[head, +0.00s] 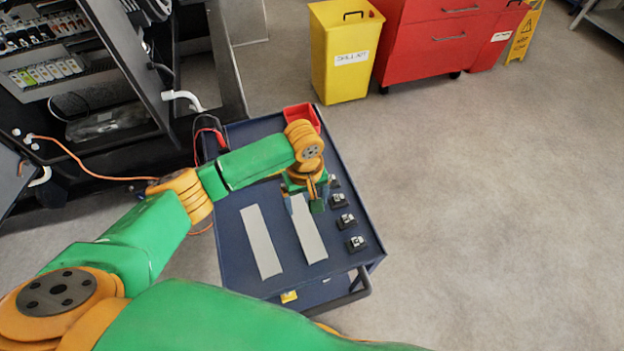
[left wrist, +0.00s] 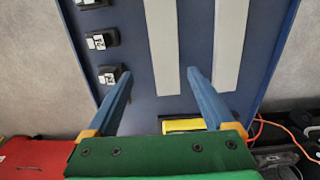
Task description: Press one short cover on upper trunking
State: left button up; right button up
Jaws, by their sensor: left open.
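Two long pale grey cover strips lie flat on a dark blue cart: a left one (head: 261,242) and a right one (head: 309,232). In the left wrist view they appear swapped, with the right strip (left wrist: 162,45) between my finger lines and the other strip (left wrist: 230,45) outside them. My left gripper (head: 304,207) is open over the far end of the right strip. Its two blue fingers (left wrist: 158,75) straddle that strip; contact cannot be told. An open cabinet (head: 95,75) stands at the upper left; I cannot pick out its upper trunking for certain. My right gripper is not in view.
Several small black labelled parts (head: 345,221) line the cart's right side. A red bin (head: 302,115) sits at its far end. A yellow bin (head: 345,50) and red cabinet (head: 425,45) stand beyond. An orange cable (head: 85,168) trails left. The floor at right is clear.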

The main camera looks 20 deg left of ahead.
aim_at(305, 225)
pick_arm(q)
jog(key=s+b, duration=0.1)
jog(key=s+f+b, duration=0.1)
jog(key=b, duration=0.1)
jog(key=shift+a+f, duration=0.15)
jog(key=shift+a, duration=0.05)
jog(key=f+b, duration=0.2)
jog(key=w+f+b, duration=0.1)
jog(key=f+b, duration=0.1)
jog(key=shift+f+b, duration=0.35)
jog(key=shift+b, duration=0.05)
jog(key=shift+s+f+b, duration=0.15)
jog(key=shift+f+b, duration=0.1)
jog(key=shift+f, duration=0.55)
jog(key=shift+s+f+b, duration=0.1)
jog(key=shift+f+b, duration=0.1)
jog(key=shift+f, duration=0.55)
jog(key=shift+w, duration=0.1)
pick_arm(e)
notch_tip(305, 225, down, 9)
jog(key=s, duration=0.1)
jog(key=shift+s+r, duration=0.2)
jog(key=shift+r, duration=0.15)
